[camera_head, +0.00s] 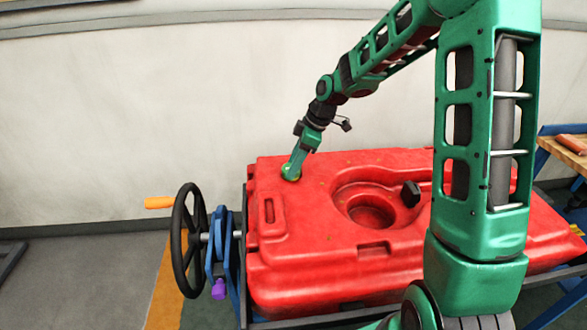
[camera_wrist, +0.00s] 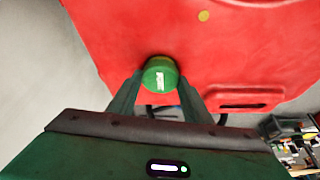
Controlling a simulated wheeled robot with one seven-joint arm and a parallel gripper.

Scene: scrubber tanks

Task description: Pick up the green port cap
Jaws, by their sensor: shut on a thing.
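The green port cap (camera_wrist: 160,75) is a round cap with a white mark on its top, seen in the wrist view between my two fingers. In the head view the cap (camera_head: 291,172) shows only as a small green patch at the top left of the red tank (camera_head: 330,240). My gripper (camera_head: 292,168) reaches down onto it and is shut on it. In the wrist view my gripper (camera_wrist: 160,88) has a finger on each side of the cap. The cap appears at the tank surface; I cannot tell whether it is seated or lifted.
A black knob (camera_head: 410,194) sits beside the tank's round recess (camera_head: 370,212). A wooden-topped bench (camera_head: 568,153) is at the right. A pale wall rises behind the tank.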

